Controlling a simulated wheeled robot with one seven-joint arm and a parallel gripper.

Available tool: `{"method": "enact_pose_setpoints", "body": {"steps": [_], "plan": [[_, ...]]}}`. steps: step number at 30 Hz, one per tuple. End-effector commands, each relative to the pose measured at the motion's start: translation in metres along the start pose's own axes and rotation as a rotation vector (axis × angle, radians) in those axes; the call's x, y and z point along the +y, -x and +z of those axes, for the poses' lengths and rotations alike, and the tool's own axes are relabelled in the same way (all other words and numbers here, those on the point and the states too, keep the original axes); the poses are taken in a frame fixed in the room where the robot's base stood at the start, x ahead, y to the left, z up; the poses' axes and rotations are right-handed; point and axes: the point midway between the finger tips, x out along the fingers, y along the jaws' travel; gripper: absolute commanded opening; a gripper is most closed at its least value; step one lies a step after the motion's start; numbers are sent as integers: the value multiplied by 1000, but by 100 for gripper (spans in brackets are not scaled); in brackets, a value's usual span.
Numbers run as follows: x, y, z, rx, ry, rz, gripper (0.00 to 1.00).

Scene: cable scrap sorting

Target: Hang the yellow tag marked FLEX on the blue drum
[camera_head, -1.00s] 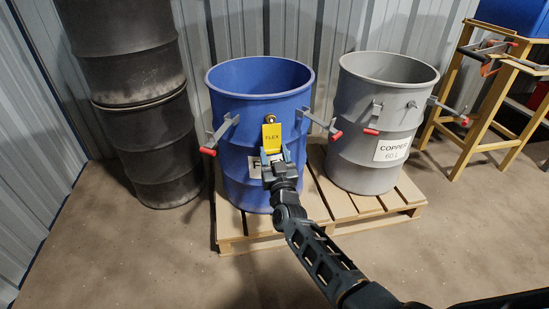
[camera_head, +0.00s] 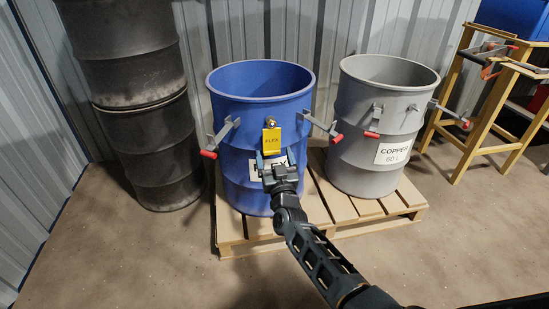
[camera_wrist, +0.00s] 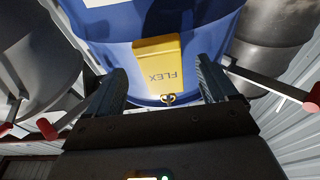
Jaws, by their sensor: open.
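The yellow tag marked FLEX (camera_head: 271,139) hangs at the front of the blue drum (camera_head: 236,120), directly below a small metal peg (camera_head: 271,122). My gripper (camera_head: 275,158) is open and empty, just below and in front of the tag. In the wrist view its two fingers stand apart on either side of the tag, with gaps between. The gripper partly covers the drum's white label. How the tag sits on the peg is not clear.
Red-tipped clamp arms (camera_head: 222,136) stick out on both sides of the blue drum. A grey drum labelled COPPER (camera_head: 365,150) stands to the right on the same wooden pallet (camera_head: 345,207). Dark stacked drums (camera_head: 145,130) stand left, a wooden stand (camera_head: 478,145) right. Floor in front is clear.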

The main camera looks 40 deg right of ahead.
Motion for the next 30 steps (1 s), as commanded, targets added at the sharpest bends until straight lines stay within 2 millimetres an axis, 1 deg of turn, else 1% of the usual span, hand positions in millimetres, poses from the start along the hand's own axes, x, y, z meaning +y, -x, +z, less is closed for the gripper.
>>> {"method": "enact_pose_setpoints", "body": {"steps": [7,10,14,18,21,25,30], "plan": [[0,1,0,-1,0,0,87],[0,6,0,-2,0,-1,87],[-1,25,-2,-2,0,-2,87],[0,48,-1,-2,1,-1,87],[0,62,-1,-2,0,-2,87],[0,74,0,-1,0,-1,87],[0,78,0,0,0,0,87]]}}
